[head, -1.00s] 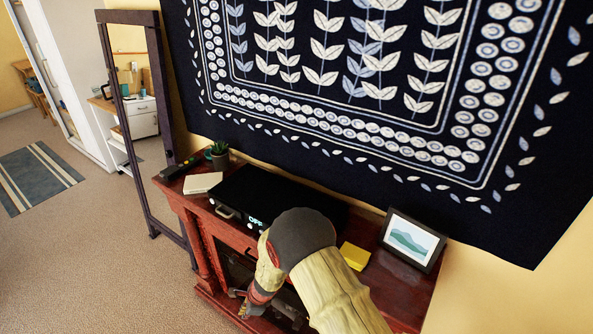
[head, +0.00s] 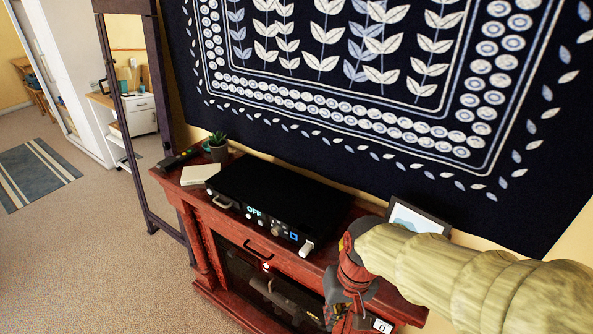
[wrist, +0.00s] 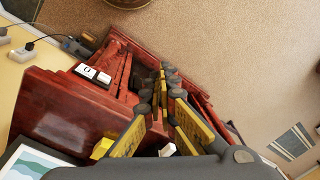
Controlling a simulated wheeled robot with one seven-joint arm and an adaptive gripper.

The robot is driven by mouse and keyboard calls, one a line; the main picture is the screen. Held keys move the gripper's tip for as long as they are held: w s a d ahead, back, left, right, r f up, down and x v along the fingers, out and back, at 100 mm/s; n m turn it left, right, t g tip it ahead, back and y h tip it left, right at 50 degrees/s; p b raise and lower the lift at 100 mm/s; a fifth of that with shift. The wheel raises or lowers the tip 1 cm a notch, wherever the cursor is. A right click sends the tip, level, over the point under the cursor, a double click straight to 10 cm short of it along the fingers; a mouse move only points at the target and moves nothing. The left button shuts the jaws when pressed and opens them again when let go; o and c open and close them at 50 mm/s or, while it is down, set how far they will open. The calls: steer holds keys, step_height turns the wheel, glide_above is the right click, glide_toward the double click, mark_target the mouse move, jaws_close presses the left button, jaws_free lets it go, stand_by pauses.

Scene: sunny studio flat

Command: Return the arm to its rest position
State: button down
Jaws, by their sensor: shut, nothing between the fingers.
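My arm, in a pale yellow sleeve, reaches in from the right of the head view. Its red and grey wrist hangs in front of the right part of the red wooden cabinet (head: 290,262). My gripper (wrist: 166,80) shows in the wrist view with its yellow and dark fingers together and nothing between them. In the head view the fingertips are not clear, near the bottom edge. A black device (head: 270,200) with a lit "OFF" display stands on the cabinet top, left of my arm and apart from it.
A picture frame (head: 415,218) stands behind my forearm, partly hidden. A potted plant (head: 217,147), a pale block (head: 200,175) and a dark remote-like item (head: 178,158) are at the cabinet's left end. A tall mirror (head: 145,110) stands to the left. The carpet (head: 90,240) at left is clear.

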steer(key=s+d+r+m+t+h+b, duration=0.1)
steer(key=s+d+r+t+b, duration=0.2)
steer(key=s+d+r+t, duration=0.2)
steer(key=s+d+r, duration=0.1)
steer(key=d+r, duration=0.2)
steer(key=d, duration=0.3)
steer(key=shift+r+h, duration=0.3)
stand_by(0.3)
